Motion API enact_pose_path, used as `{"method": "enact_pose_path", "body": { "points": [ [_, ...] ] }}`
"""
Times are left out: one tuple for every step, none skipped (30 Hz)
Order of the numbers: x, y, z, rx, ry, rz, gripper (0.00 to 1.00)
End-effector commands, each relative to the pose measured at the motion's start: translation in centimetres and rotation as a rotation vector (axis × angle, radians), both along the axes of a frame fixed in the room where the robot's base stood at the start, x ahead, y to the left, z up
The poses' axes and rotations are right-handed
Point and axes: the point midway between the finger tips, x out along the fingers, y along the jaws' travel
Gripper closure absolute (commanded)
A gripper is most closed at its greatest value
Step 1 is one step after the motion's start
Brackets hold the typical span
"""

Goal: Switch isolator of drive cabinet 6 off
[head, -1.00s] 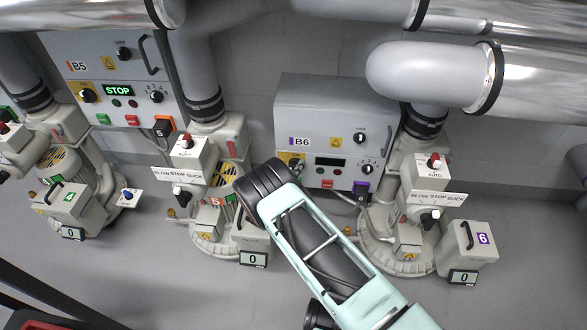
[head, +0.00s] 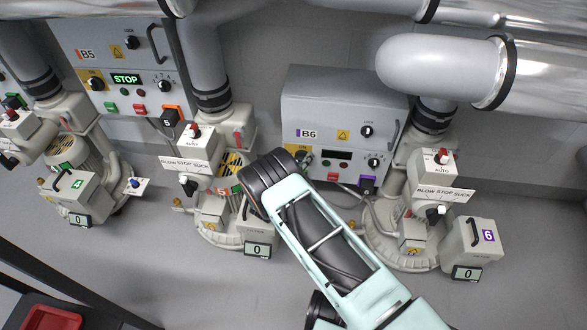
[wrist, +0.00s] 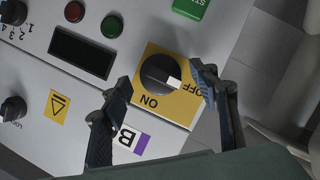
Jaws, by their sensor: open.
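Drive cabinet 6 (head: 345,97) is the grey box marked B6 in the head view. Its isolator is a black rotary knob (wrist: 158,72) on a yellow plate (wrist: 186,108) marked ON and OFF in the wrist view. The knob's white mark points to the OFF side. My gripper (wrist: 163,82) is open, with one finger on each side of the knob; I see gaps and cannot confirm contact. In the head view the yellow plate (head: 296,149) shows only partly, and my arm and wrist hide most of my gripper.
Cabinet B5 (head: 115,70), with a lit STOP display, stands to the left. Blower units (head: 436,205) and large pipes (head: 440,65) surround the cabinet.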

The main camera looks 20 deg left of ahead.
Motion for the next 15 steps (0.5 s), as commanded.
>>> {"method": "enact_pose_path", "body": {
  "points": [
    [-0.6,0.2,0.2,0.000,0.002,0.002,0.45],
    [-1.0,0.2,0.3,0.000,0.002,0.002,0.45],
    [-1.6,0.2,0.5,0.000,0.003,0.003,0.45],
    [-2.1,0.2,0.7,0.000,0.002,0.002,0.45],
    [-2.7,0.2,0.9,0.000,0.001,0.003,0.45],
    [-3.5,0.2,1.1,-0.001,0.003,0.003,0.45],
    [-4.1,0.2,1.3,-0.001,0.002,0.004,0.45],
    [-4.7,0.3,1.5,0.000,0.002,0.004,0.45],
    [-5.5,0.3,1.7,-0.001,0.003,0.004,0.45],
    [-6.1,0.3,1.9,-0.002,0.002,0.004,0.45],
    [-6.6,0.3,2.1,-0.001,0.002,0.004,0.45],
    [-7.4,0.2,2.3,0.000,0.003,0.003,0.45],
    [-7.9,0.2,2.5,0.000,0.002,0.002,0.45],
    [-8.5,0.2,2.6,0.000,0.002,0.002,0.45],
    [-9.0,0.3,2.8,0.000,0.003,0.003,0.45]
  ]
}}
